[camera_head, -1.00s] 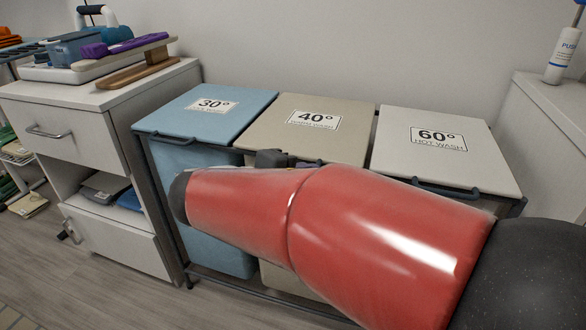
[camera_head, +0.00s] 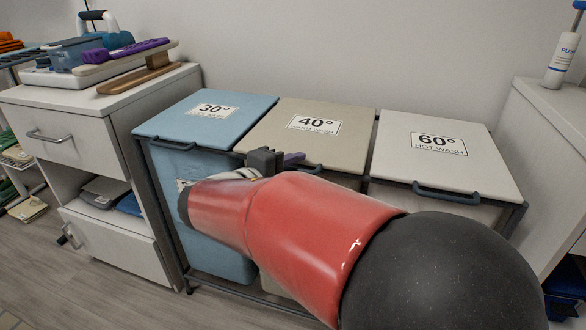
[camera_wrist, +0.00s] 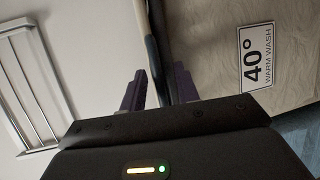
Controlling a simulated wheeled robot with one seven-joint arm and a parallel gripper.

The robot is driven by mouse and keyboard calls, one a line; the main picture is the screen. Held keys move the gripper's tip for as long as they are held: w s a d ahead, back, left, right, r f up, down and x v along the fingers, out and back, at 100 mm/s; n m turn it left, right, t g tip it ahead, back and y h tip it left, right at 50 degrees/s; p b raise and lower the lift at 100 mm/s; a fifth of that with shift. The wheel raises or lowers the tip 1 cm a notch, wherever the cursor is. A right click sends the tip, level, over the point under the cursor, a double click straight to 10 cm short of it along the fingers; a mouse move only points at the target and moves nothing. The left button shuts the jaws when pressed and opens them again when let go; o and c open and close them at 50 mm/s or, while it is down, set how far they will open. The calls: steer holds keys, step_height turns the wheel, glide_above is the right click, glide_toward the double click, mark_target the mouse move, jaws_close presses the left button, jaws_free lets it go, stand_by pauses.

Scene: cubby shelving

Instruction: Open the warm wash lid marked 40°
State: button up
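The beige lid marked 40° (camera_head: 330,148) lies flat and closed on the middle bin. My gripper (camera_head: 293,158) is at its front edge; the red arm hides most of the bin front. In the wrist view my gripper's two purple fingers (camera_wrist: 160,88) are apart. The dark handle (camera_wrist: 152,50) of the lid runs between them; I cannot tell whether they touch it. The wrinkled front of the warm wash bin (camera_wrist: 210,50) with its sideways 40° label (camera_wrist: 257,58) fills the right side.
The blue 30° lid (camera_head: 207,117) and the pale 60° lid (camera_head: 440,145) are closed on either side. A rail rack (camera_wrist: 35,85) shows in the wrist view.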

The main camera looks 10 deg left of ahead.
steer(key=shift+f, duration=0.1)
jaws_close()
steer(key=shift+s, duration=0.1)
